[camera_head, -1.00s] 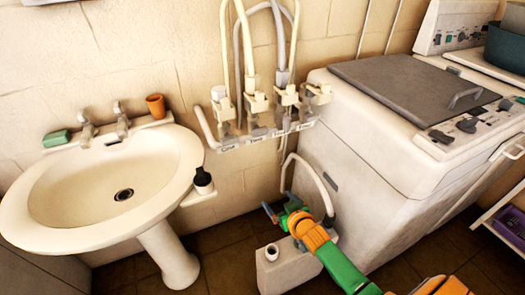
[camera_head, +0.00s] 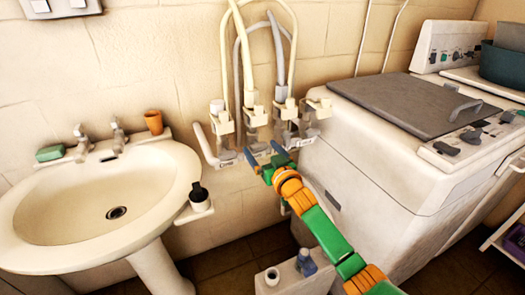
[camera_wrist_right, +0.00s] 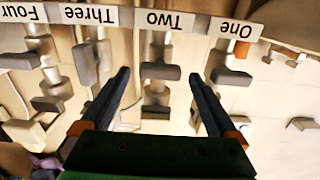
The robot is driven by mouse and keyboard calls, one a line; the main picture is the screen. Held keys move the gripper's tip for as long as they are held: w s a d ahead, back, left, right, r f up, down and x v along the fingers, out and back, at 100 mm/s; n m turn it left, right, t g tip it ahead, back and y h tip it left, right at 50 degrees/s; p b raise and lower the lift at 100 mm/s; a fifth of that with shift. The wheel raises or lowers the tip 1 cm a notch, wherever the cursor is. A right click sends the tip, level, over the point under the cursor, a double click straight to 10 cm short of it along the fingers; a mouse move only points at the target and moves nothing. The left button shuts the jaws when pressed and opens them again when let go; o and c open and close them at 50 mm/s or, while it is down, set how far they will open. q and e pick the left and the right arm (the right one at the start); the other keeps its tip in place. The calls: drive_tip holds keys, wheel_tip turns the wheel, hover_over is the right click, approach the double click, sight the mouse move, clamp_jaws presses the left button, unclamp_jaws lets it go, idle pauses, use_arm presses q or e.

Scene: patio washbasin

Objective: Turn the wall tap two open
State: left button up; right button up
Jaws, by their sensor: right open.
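Wall tap two (camera_head: 255,112) is the second from the left in the row of white taps on the wall, with a hose above it. In the right wrist view, which is upside down, tap two (camera_wrist_right: 156,97) shows below its "Two" label (camera_wrist_right: 171,21). My right gripper (camera_head: 264,153) is open and empty, just below and in front of the tap row in the head view. In the wrist view its fingers (camera_wrist_right: 158,74) appear on either side of tap two, with no clear contact. I cannot tell whether tap two is open. My left gripper is out of view.
Neighbouring taps one (camera_head: 221,119) and three (camera_head: 287,112) stand close on both sides. A white washbasin (camera_head: 60,200) with an orange cup (camera_head: 154,122) is at left. A washing machine (camera_head: 380,150) stands at right. A small white container (camera_head: 300,275) is below my arm.

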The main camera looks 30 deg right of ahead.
drive_tip(key=c, duration=1.4)
drive_tip(key=shift+n, duration=0.4)
drive_tip(key=n+p, duration=0.1)
drive_tip(key=n, duration=0.6)
drive_tip(key=shift+a+f, duration=0.1)
drive_tip(key=n, duration=0.5)
drive_tip(key=shift+f+p, duration=0.1)
drive_tip(key=shift+p, duration=0.2)
drive_tip(key=n, duration=0.5)
drive_tip(key=shift+a+f, duration=0.1)
drive_tip(key=o, duration=1.4)
